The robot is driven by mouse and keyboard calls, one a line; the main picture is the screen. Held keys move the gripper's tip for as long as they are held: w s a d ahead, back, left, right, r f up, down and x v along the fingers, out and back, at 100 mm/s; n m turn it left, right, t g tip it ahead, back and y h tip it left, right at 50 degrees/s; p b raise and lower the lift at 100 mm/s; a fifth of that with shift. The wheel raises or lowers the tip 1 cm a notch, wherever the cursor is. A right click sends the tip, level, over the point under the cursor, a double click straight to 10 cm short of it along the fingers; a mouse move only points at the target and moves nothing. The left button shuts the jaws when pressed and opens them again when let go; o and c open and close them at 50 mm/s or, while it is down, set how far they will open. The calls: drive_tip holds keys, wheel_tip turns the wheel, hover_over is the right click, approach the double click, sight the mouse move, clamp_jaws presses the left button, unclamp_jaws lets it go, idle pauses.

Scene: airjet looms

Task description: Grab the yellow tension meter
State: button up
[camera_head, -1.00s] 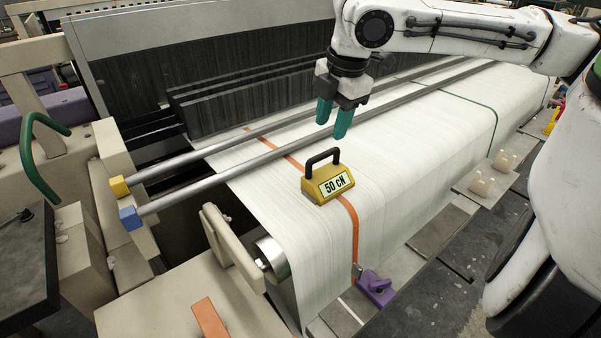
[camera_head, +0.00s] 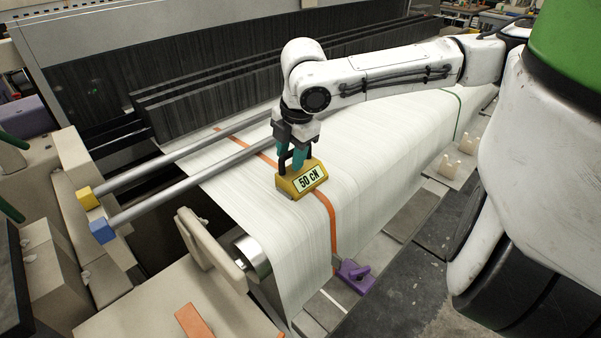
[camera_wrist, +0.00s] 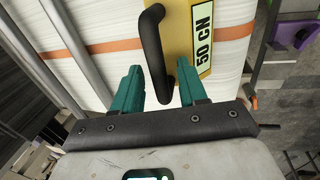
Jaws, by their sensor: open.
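The yellow tension meter (camera_head: 302,179) with a "50 CN" label and a black handle rests on the white warp sheet, over the orange strap. In the wrist view the meter (camera_wrist: 205,45) is at the top, and its black handle (camera_wrist: 155,55) reaches down between the two teal fingers. My gripper (camera_head: 291,160) is right above the meter, fingers pointing down at its handle. In the wrist view my gripper (camera_wrist: 158,85) is open, with a finger on each side of the handle and gaps showing. In the head view the fingers partly hide the handle.
The white warp sheet (camera_head: 370,140) spreads around the meter. Two metal rods (camera_head: 170,203) with yellow and blue ends run behind it. A purple clamp (camera_head: 355,275) holds the orange strap (camera_head: 332,225) at the front edge. A beige lever arm (camera_head: 205,245) stands at the left.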

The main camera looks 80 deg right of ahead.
clamp_jaws()
idle(0.4)
idle(1.1)
